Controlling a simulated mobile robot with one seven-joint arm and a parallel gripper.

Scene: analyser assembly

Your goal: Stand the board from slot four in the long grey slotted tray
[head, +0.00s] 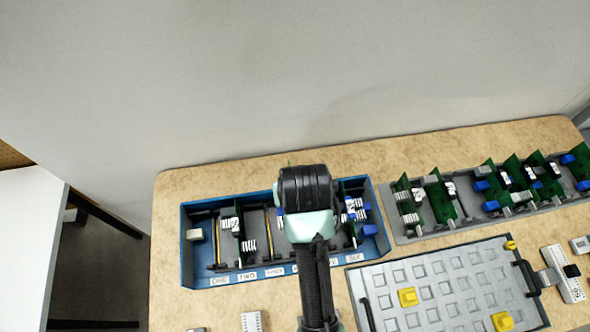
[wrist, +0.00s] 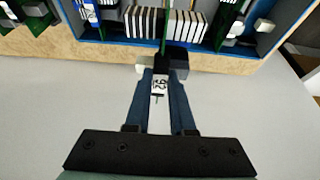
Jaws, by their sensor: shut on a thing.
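The blue slotted rack (head: 232,279) stands at the left of the bench, with labels along its front. My gripper (head: 306,195) is over its middle, about where slot four lies, and hides that slot. In the wrist view my gripper (wrist: 162,68) is shut on the edge of a green board (wrist: 163,28), which shows edge-on with a white tag reading about "92" between the fingers. I cannot tell whether the board is still seated in the rack. The long grey slotted tray (head: 468,222) lies at the right and holds several upright green boards, with a gap between two groups.
Other boards stand in the blue rack, at left (head: 238,228) and right (head: 352,212) of my gripper. A grey panel (head: 440,290) with yellow pieces and dark handles lies in front of the grey tray. Small white modules (head: 562,272) lie at the far right. A wall rises behind.

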